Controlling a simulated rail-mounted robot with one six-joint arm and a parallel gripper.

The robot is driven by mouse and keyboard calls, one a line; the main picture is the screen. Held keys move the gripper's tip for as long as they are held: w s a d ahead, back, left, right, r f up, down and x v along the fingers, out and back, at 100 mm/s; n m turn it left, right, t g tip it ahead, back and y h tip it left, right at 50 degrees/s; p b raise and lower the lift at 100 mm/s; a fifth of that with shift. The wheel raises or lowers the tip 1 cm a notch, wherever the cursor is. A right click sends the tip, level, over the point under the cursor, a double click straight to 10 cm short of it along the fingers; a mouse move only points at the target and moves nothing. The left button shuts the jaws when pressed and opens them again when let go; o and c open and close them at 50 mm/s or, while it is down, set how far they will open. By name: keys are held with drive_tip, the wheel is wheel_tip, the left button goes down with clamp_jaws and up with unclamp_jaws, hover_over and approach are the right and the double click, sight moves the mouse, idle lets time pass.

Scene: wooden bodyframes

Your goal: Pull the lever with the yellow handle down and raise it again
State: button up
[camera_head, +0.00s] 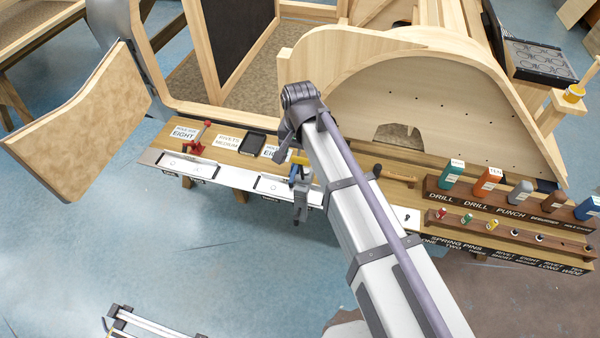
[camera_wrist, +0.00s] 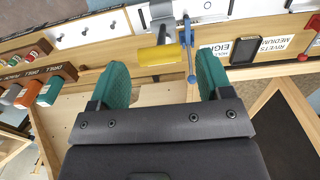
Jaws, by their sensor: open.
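The yellow handle (camera_wrist: 162,54) is a short cylinder on a grey metal lever (camera_wrist: 160,14). In the wrist view it lies ahead of my gripper (camera_wrist: 163,76), between the lines of its two green fingers. The fingers are wide apart with nothing between them, and I see no contact with the handle. A thin blue lever (camera_wrist: 188,48) stands just right of the yellow handle. In the head view the yellow handle (camera_head: 294,183) shows small at the bench's front edge, left of my arm. My fingers cannot be made out there.
A red-handled lever (camera_head: 199,139) stands farther left on the bench. Label cards and a black tray (camera_head: 257,144) lie between. Racks of coloured bottles (camera_head: 487,180) stand to the right. A curved wooden frame (camera_head: 430,110) rises behind. The floor in front is mostly clear.

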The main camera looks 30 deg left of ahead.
sight(301, 170)
wheel_tip(301, 170, down, 6)
drive_tip(key=b, duration=0.3)
drive_tip(key=shift+r+b, duration=0.2)
drive_tip(key=shift+b, duration=0.15)
drive_tip(key=shift+r, duration=0.1)
